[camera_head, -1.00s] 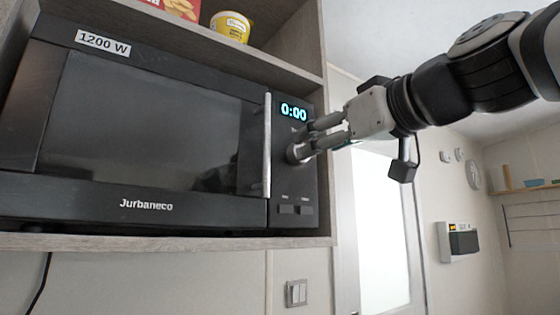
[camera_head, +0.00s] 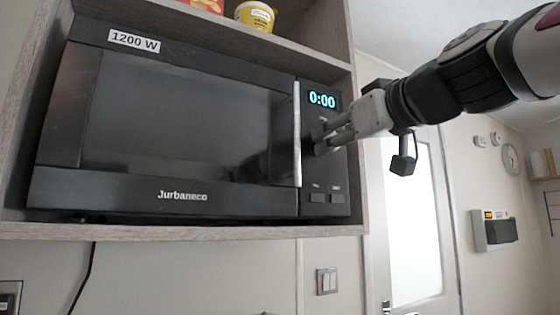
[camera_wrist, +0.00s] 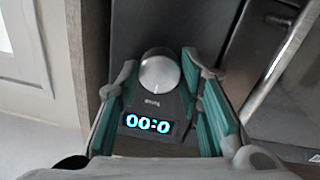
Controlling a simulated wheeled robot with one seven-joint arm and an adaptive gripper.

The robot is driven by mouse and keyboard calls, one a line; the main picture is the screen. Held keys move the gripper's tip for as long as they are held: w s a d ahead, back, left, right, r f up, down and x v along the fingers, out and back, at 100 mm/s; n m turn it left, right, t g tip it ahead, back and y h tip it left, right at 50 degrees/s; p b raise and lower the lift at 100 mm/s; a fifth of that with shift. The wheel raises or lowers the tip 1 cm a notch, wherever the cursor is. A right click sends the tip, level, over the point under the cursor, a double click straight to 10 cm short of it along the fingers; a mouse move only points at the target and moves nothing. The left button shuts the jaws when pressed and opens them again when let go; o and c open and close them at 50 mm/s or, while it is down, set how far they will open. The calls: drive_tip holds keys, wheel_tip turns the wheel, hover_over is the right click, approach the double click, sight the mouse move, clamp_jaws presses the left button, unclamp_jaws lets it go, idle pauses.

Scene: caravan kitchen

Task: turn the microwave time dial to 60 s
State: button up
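The black microwave (camera_head: 170,125) sits in a wooden cabinet with its door closed. Its display (camera_head: 322,100) reads 0:00 and appears upside down in the wrist view (camera_wrist: 148,125). The round silver time dial (camera_wrist: 160,73) is just below the display on the control panel; in the head view my fingers mostly hide it. My gripper (camera_head: 322,138) is at the panel, in front of the dial. In the wrist view my gripper (camera_wrist: 160,75) is open, with one green-padded finger on each side of the dial. Gaps show between the pads and the dial; I see no clear contact.
The silver door handle (camera_head: 297,134) stands upright close beside the panel. Two buttons (camera_head: 326,197) lie below the dial. A yellow tub (camera_head: 255,16) stands on the shelf above. The cabinet's right side wall (camera_head: 355,150) is close to my fingers.

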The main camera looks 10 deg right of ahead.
drive_tip(key=shift+m, duration=0.3)
drive_tip(key=m+p, duration=0.2)
drive_tip(key=m, duration=0.8)
drive_tip(key=shift+r+m+g, duration=0.15)
drive_tip(key=shift+m+g, duration=0.15)
idle(0.4)
drive_tip(key=o, duration=1.2)
drive_tip(key=v, duration=1.2)
drive_tip(key=shift+d, duration=0.15)
